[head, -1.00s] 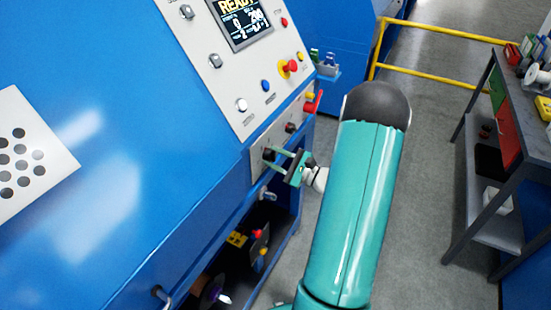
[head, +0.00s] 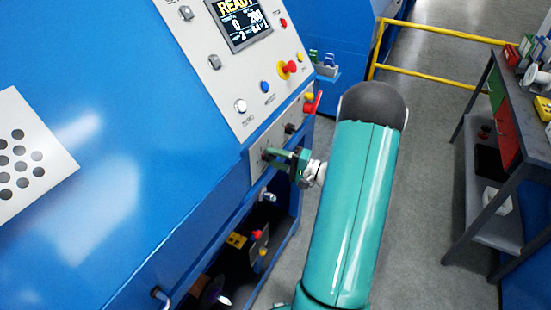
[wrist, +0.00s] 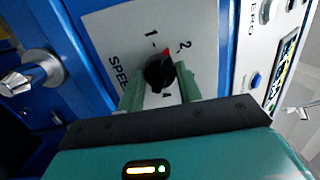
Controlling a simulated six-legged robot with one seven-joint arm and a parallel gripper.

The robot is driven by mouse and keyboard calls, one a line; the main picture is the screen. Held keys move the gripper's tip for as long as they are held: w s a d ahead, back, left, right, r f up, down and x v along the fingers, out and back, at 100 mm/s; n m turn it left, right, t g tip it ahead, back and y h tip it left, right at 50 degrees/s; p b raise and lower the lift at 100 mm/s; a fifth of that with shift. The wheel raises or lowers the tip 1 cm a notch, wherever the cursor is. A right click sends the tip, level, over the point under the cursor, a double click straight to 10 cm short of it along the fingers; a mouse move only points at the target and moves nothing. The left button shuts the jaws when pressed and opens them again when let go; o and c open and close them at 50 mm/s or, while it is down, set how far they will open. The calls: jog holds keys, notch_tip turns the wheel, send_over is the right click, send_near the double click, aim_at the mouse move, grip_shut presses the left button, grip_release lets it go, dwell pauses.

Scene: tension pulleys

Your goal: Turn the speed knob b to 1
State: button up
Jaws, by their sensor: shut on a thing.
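The speed knob (wrist: 160,73) is a round black dial on a pale plate with "SPEED" lettering and the numbers 1, 2 and 4 visible around it. Its red mark (wrist: 167,53) points between the 1 and the 2. My gripper (wrist: 160,84) has its two green fingers on either side of the knob, shut on it. In the head view my gripper (head: 276,156) reaches the lower front panel of the blue machine, and its fingers mostly hide the knob there.
A second dark knob (head: 290,128) and a red handle (head: 312,103) sit farther along the panel. A metal fitting (wrist: 30,73) sticks out at left in the wrist view. The control panel with a lit screen (head: 240,25) slopes above.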

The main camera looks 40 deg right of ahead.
jog(key=n, duration=0.6)
jog(key=shift+r+n+g, duration=0.15)
jog(key=shift+n+g, duration=0.25)
dwell(0.3)
jog(key=o, duration=1)
jog(key=v, duration=1.3)
jog(key=shift+s+d, duration=0.2)
jog(key=shift+s, duration=0.15)
